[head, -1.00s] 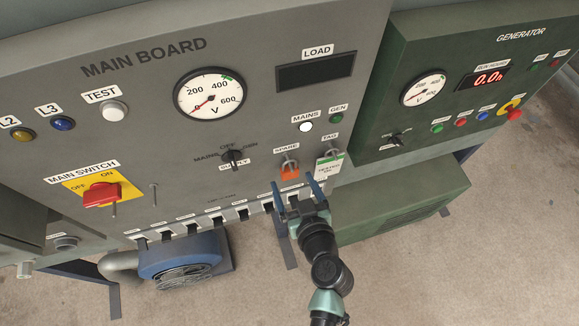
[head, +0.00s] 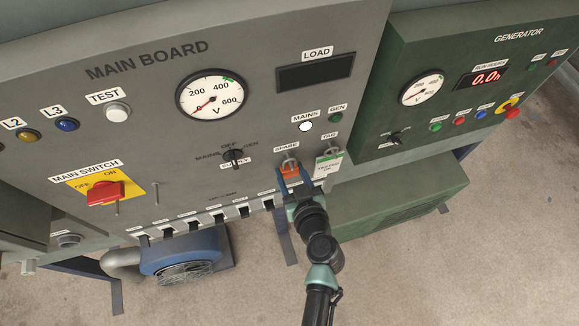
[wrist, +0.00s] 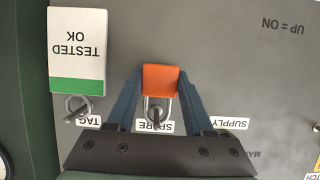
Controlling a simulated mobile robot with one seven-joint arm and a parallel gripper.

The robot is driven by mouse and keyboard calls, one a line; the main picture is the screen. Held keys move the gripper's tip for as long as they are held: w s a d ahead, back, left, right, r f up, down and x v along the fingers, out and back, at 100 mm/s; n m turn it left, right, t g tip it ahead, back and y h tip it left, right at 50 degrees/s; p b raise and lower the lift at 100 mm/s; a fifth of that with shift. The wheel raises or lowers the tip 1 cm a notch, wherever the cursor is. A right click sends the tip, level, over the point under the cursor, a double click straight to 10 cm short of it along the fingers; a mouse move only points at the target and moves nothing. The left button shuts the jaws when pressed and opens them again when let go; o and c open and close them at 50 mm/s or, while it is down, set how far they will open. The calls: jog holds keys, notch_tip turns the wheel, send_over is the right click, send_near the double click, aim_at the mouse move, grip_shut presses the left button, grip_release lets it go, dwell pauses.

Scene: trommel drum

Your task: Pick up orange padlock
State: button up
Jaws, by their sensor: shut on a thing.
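The orange padlock (head: 290,170) hangs by its shackle from a hook under the SPARE label on the grey main board. It also shows in the wrist view (wrist: 160,79), its orange body between the two blue fingers. My gripper (head: 292,181) is at the board and shut on the padlock body, one finger on each side. In the wrist view my gripper (wrist: 160,88) points at the board. The shackle (wrist: 158,108) is still around the hook.
A white and green TESTED OK tag (head: 327,165) hangs just right of the padlock. A row of small switches (head: 218,222) runs along the board's lower edge to the left. The red main switch (head: 105,193) is further left. The green generator (head: 400,140) stands right.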

grip_shut()
jog(key=shift+r, duration=0.2)
jog(key=s+d+b, duration=0.2)
jog(key=s+b, duration=0.2)
jog(key=s, duration=0.4)
jog(key=s+d+r+b, duration=0.1)
jog(key=s+d+b, duration=0.2)
jog(key=s, duration=0.6)
jog(key=shift+d+b, duration=0.3)
jog(key=shift+b, duration=0.55)
jog(key=shift+r, duration=0.5)
jog(key=shift+s, duration=0.15)
jog(key=shift+s+d+b, duration=0.25)
jog(key=shift+s+b, duration=0.15)
jog(key=shift+s, duration=0.25)
jog(key=shift+s+d+b, duration=0.2)
jog(key=shift+s+b, duration=0.15)
jog(key=shift+s, duration=0.35)
jog(key=shift+s+d+b, duration=0.25)
jog(key=shift+s+b, duration=0.15)
jog(key=shift+s, duration=0.25)
